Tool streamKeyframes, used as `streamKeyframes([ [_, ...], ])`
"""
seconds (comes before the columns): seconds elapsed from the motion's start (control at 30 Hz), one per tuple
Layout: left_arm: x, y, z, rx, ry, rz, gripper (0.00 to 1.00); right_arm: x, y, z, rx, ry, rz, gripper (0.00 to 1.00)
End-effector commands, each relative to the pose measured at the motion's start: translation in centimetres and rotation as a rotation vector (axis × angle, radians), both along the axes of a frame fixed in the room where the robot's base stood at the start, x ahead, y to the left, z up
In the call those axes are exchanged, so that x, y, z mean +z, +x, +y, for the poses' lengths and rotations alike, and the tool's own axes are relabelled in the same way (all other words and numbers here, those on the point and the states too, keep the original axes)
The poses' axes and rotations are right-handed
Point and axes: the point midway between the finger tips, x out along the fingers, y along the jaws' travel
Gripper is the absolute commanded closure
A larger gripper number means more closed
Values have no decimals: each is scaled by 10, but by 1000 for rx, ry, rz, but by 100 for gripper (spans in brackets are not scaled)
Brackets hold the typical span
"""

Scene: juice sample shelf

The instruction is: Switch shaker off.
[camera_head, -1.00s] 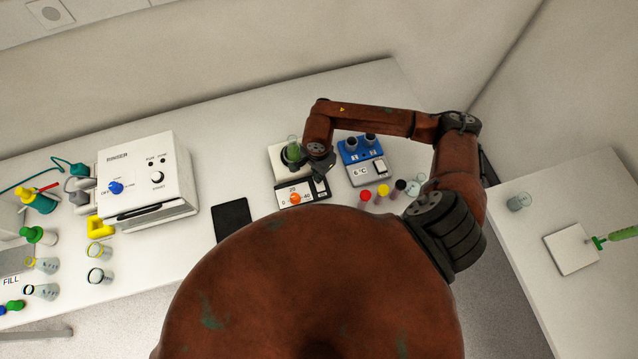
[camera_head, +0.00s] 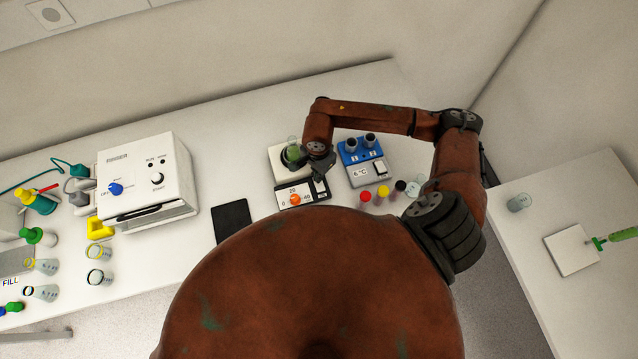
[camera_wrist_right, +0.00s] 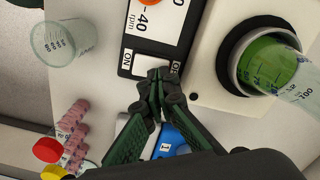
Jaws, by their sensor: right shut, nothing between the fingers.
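The shaker (camera_head: 280,172) is a white device with an orange knob (camera_head: 295,199) and a dial marked 0, 20 and 40. A flask of green liquid (camera_head: 293,154) stands in its round holder. In the head view my wrist covers part of the shaker's right side. My left gripper is out of view.
A blue device (camera_head: 350,151) stands right of the shaker. Capped tubes (camera_head: 366,197) and a small beaker (camera_wrist_right: 66,40) stand near its front. Flasks and bottles fill the far left.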

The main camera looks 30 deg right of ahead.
Motion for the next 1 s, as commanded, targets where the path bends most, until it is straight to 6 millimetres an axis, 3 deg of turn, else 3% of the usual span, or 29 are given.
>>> streamKeyframes([
  [0.6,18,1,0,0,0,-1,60,49,1,0,1,0,-2,100],
  [1.0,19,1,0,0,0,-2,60,52,0,0,0,0,0,100],
])
